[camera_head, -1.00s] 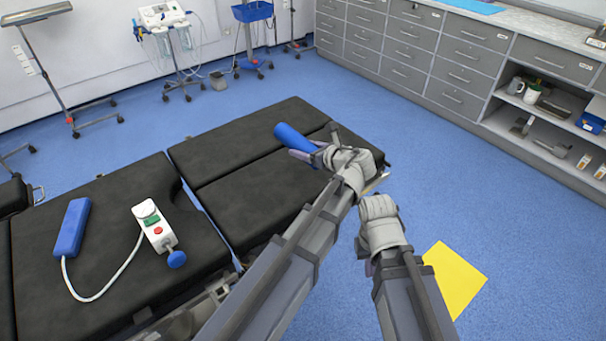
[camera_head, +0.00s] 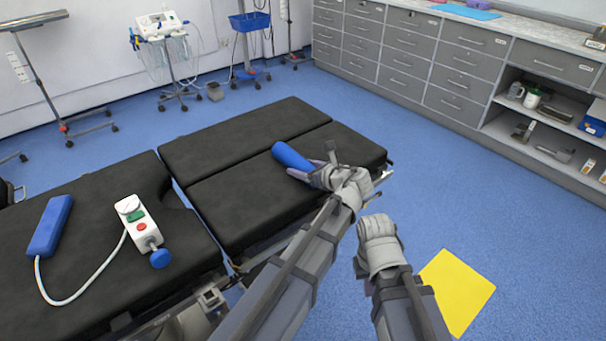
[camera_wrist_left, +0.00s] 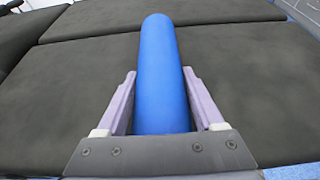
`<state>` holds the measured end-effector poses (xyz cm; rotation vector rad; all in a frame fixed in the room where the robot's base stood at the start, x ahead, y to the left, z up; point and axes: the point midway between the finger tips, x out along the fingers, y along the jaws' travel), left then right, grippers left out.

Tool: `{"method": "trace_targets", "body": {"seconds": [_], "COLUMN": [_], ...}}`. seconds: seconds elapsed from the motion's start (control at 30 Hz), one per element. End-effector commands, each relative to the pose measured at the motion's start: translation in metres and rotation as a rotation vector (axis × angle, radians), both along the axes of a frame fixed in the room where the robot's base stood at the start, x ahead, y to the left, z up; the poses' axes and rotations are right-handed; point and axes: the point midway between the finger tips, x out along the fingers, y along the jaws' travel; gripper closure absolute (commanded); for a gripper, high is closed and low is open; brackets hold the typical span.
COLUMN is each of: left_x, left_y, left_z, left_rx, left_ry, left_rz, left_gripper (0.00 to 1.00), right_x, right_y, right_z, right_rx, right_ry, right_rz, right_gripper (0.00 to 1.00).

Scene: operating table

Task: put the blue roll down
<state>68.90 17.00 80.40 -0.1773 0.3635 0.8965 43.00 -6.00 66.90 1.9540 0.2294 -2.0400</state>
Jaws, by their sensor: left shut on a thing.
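The blue roll (camera_head: 291,155) is held by my left gripper (camera_head: 312,172) over the right-hand section of the black operating table (camera_head: 230,210). In the left wrist view the blue roll (camera_wrist_left: 161,75) lies lengthwise between the two purple fingers of the left gripper (camera_wrist_left: 161,100), pointing away, with black padding below. I cannot tell whether the roll touches the padding. My right gripper is hidden behind its own wrist, to the right of the table; its fingers do not show.
On the left table section lie a white control unit (camera_head: 139,222) with a blue knob and a blue block (camera_head: 50,226) joined by a white cable. A yellow mat (camera_head: 456,291) lies on the floor at right. Grey drawers (camera_head: 415,50) line the back. The padding around the roll is clear.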

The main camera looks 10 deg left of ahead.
Motion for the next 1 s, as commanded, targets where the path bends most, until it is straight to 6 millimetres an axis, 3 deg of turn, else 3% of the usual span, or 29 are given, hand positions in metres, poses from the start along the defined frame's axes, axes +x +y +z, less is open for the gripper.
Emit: {"method": "trace_targets", "body": {"seconds": [0.33, 0.37, 0.6, 1.0], "left_x": [0.0000, 0.0000, 0.0000, 0.0000], "left_y": [0.0000, 0.0000, 0.0000, 0.0000], "left_z": [-0.0031, -0.0022, -0.0015, 0.0031], "left_rx": [0.001, 0.000, 0.000, 0.000], "left_ry": [-0.001, 0.000, 0.000, 0.000], "left_rz": [0.000, 0.000, 0.000, 0.000], "left_gripper": [0.97, 0.29, 0.02, 0.01], "right_x": [0.0000, 0.0000, 0.0000, 0.0000], "right_y": [0.0000, 0.0000, 0.0000, 0.0000], "right_z": [-0.0033, -0.0021, -0.0015, 0.0031], "right_rx": [0.000, 0.000, 0.000, 0.000], "right_ry": [0.000, 0.000, 0.000, 0.000], "right_rz": [0.000, 0.000, 0.000, 0.000], "right_gripper": [1.00, 1.00, 1.00, 1.00]}}
